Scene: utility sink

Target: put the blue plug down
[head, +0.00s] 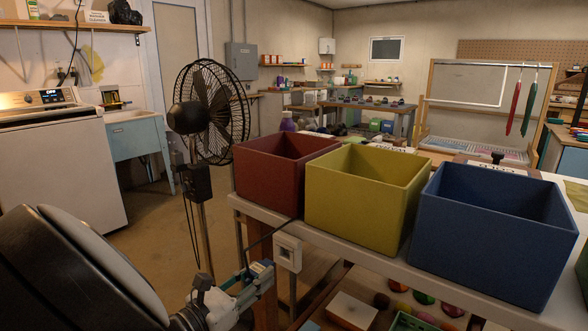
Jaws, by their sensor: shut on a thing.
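My gripper (262,274) is low in the middle of the head view, reaching in from the bottom. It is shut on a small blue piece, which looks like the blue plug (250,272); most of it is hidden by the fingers. A dark cord (268,237) rises from the gripper toward the table edge. A pale outlet box (288,250) is at the table's front edge, just right of and above the gripper. I cannot tell whether the plug touches the box.
Red (284,173), yellow (362,199) and blue (490,235) bins stand on the table (385,262). A black fan (203,115) stands left of them. A lower shelf holds colored round things.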

